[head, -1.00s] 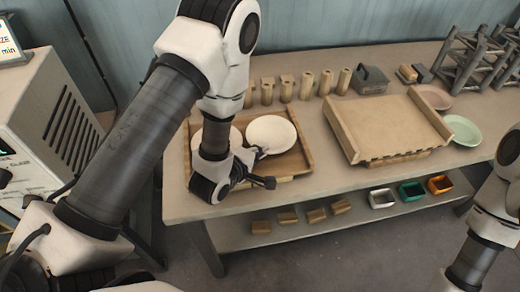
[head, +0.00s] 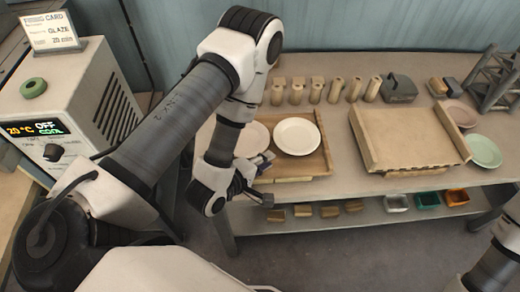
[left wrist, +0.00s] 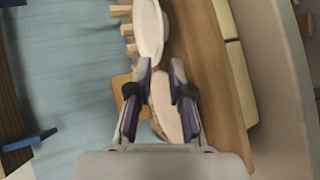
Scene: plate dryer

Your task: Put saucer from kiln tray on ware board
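Two pale saucers lie side by side in a brown wooden tray (head: 322,160) on the table. The right saucer (head: 297,136) is in full view; the left saucer (head: 254,138) is partly hidden by my left arm. My left gripper (head: 264,180) is at the tray's front left, close to the left saucer. In the left wrist view its fingers (left wrist: 160,72) stand apart, with one saucer (left wrist: 164,105) seen between them and the other saucer (left wrist: 148,30) beyond. I see no grip on either. A beige board (head: 405,137) with raised side edges stands right of the tray. My right gripper is out of view.
A pink plate (head: 460,113) and a green plate (head: 484,151) lie right of the beige board. Several short tan posts (head: 316,90) stand behind the tray. A lower shelf holds small bins (head: 428,200) and blocks. A control cabinet (head: 75,100) stands at left.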

